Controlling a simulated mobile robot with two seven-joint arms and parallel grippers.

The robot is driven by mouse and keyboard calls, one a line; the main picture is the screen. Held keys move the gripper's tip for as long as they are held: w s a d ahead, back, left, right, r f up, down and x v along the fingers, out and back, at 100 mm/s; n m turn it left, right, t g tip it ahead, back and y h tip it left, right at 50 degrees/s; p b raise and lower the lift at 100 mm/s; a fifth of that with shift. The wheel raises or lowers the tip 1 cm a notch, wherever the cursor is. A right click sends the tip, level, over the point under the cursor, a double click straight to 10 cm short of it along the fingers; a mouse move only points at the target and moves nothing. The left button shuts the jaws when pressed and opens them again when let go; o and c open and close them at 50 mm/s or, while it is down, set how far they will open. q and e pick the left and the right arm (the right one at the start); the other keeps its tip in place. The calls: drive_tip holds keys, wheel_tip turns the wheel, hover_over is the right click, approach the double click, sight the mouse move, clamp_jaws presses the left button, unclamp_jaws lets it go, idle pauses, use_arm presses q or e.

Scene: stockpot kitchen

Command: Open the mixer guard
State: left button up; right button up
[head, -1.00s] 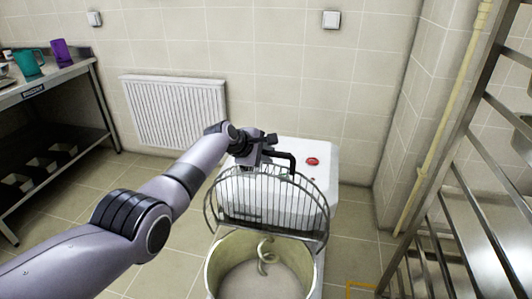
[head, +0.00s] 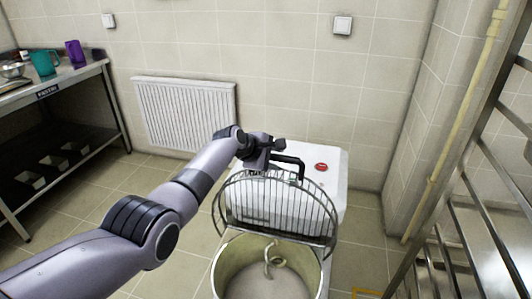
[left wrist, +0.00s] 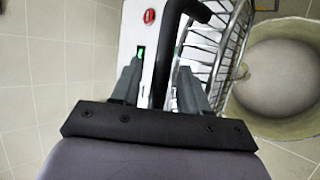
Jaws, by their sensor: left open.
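The mixer (head: 322,165) is white with a red button. Its wire guard (head: 280,205) stands raised and steeply tilted at the back of the bowl (head: 228,270), leaving the bowl's top uncovered. The guard's black handle (head: 290,160) is at its upper edge. My left gripper (head: 276,149) is at the handle. In the left wrist view, the open fingers (left wrist: 158,85) stand on either side of the black bar (left wrist: 166,50), with gaps beside it. The guard also shows there at right (left wrist: 217,50). My right gripper is in neither view.
A steel table (head: 75,75) with cups stands at the left. A radiator (head: 185,112) hangs on the back wall. A metal rack (head: 470,200) stands close at the right. Tiled floor is clear between the table and the mixer.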

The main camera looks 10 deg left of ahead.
use_arm(q)
drive_tip(key=shift+p+v, duration=1.15)
drive_tip(key=shift+s+a, duration=0.1)
drive_tip(key=shift+v, duration=2.05)
drive_tip(key=shift+r, duration=0.1)
